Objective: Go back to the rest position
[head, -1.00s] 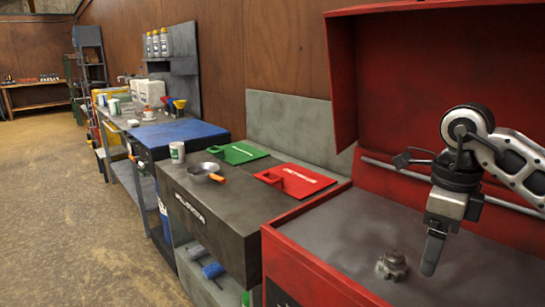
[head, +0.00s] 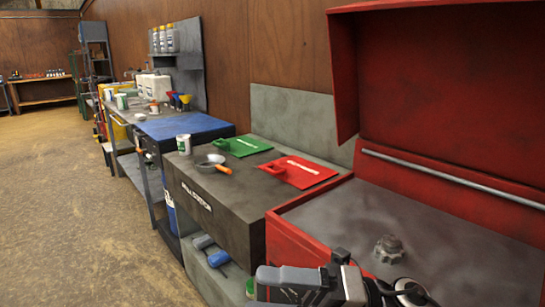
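My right gripper (head: 290,284) is at the bottom edge of the head view, in front of the red chest. It is seen from the side and partly cut off, so I cannot tell whether its fingers are open or shut. I see nothing held in it. My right arm's joint (head: 410,293) shows just right of it, at the frame's lower edge. My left gripper is not in view.
A grey knobbed cap (head: 389,249) sits on the grey top of the open red chest (head: 300,235). A dark bench (head: 215,195) beside it carries a pan, a white can, and green and red trays. Floor at left is clear.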

